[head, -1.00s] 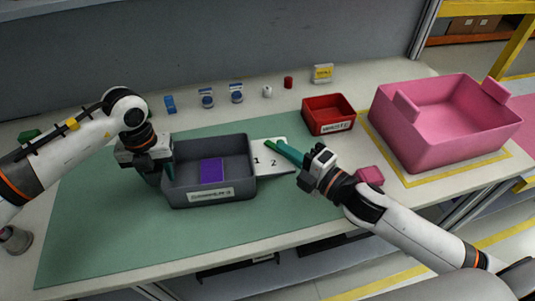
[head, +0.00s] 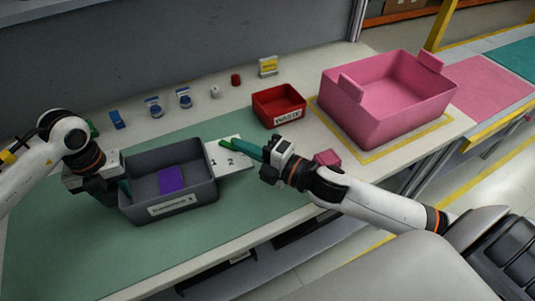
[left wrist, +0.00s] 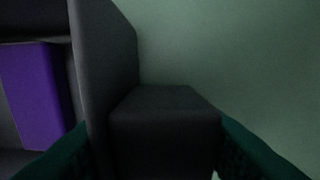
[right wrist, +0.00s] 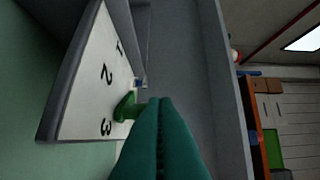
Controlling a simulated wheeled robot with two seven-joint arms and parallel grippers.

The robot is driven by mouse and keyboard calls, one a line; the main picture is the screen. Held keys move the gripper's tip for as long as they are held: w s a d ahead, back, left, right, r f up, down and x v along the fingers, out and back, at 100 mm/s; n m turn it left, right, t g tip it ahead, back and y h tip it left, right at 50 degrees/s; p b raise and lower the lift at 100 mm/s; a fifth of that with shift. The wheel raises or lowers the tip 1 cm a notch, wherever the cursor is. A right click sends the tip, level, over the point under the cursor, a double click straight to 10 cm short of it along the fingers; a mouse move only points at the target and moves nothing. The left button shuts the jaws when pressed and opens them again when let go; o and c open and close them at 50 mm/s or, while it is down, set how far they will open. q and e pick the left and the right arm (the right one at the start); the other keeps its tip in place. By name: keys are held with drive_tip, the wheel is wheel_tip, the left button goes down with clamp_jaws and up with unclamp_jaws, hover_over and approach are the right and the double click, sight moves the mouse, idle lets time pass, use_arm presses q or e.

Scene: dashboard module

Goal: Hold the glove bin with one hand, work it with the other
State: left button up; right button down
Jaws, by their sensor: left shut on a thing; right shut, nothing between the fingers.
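The dark grey bin (head: 200,192) sits on the green mat, with a label on its front and a purple block (head: 172,180) inside. My left gripper (head: 122,188) is at its left side, teal fingers shut on a dark block-like grip on the bin's outer wall; this grip (left wrist: 165,125) fills the middle of the left wrist view. A white plate (head: 232,157) numbered 1, 2, 3 lies at the bin's right side. My right gripper (head: 246,149) is shut and empty, fingertips close to the knob; contact is unclear.
A red bin (head: 279,108) stands behind the right gripper, and a large pink bin (head: 375,120) stands to the right inside a yellow outline. A small pink block (head: 327,158) lies near my right forearm. Several small items line the back. The mat's front (head: 110,255) is clear.

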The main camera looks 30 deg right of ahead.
drive_tip(key=w+d+v, duration=0.1)
drive_tip(key=d+v, duration=0.1)
drive_tip(key=v, duration=0.7)
drive_tip(key=shift+s+d, duration=0.1)
use_arm(q)
drive_tip(key=o, duration=1.4)
drive_tip(key=shift+c, duration=0.2)
